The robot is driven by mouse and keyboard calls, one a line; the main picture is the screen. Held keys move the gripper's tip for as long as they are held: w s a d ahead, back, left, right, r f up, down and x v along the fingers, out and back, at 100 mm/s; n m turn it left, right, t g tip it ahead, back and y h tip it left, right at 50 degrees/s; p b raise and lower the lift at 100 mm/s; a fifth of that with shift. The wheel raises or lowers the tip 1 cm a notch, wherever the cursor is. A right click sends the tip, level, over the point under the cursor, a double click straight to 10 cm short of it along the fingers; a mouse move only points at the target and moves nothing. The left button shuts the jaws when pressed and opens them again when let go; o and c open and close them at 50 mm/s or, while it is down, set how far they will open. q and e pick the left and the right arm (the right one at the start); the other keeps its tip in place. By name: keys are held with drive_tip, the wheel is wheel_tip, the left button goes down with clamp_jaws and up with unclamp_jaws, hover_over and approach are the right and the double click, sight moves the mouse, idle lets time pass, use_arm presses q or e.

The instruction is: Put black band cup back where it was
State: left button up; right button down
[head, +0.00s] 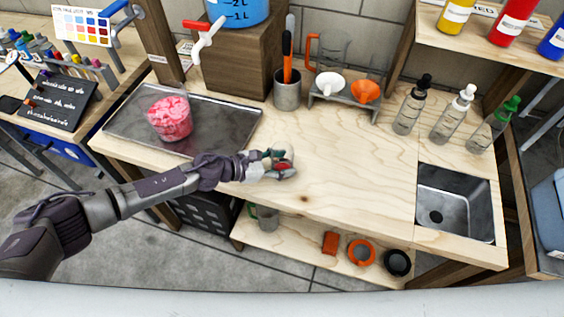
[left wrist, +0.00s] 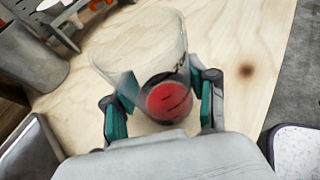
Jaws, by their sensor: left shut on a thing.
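My left gripper (head: 277,163) is over the wooden worktop (head: 335,185), just right of the metal tray. In the left wrist view, the teal fingers of this gripper (left wrist: 163,105) are shut around a clear cup (left wrist: 140,48). The cup's wide mouth points toward the upper left of that view. A dark strip shows low on the cup, and a round red patch shows between the fingers. I cannot tell whether the cup touches the worktop. In the head view the gripper mostly hides the cup. My right gripper is not in view.
A clear tub of pink material (head: 170,117) stands on the metal tray (head: 225,118). A grey tool holder (head: 287,93), a rack with funnels (head: 347,99) and several dropper bottles (head: 411,107) stand behind. A sink (head: 455,202) is at right. The worktop's middle is clear.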

use_arm(q)
drive_tip(key=shift+f, duration=0.15)
drive_tip(key=o, duration=1.3)
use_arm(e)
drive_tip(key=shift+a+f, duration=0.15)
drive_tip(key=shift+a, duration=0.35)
use_arm(q)
drive_tip(key=shift+r, duration=0.25)
drive_tip(key=v, duration=0.3)
drive_tip(key=b+v, duration=0.1)
drive_tip(key=v, duration=0.6)
drive_tip(key=shift+s+a+f, duration=0.15)
drive_tip(key=shift+s+a, duration=0.05)
drive_tip(key=shift+a, duration=0.15)
drive_tip(key=shift+s+a+r+b, duration=0.3)
drive_tip(key=shift+a+r, duration=0.1)
drive_tip(key=shift+a, duration=0.15)
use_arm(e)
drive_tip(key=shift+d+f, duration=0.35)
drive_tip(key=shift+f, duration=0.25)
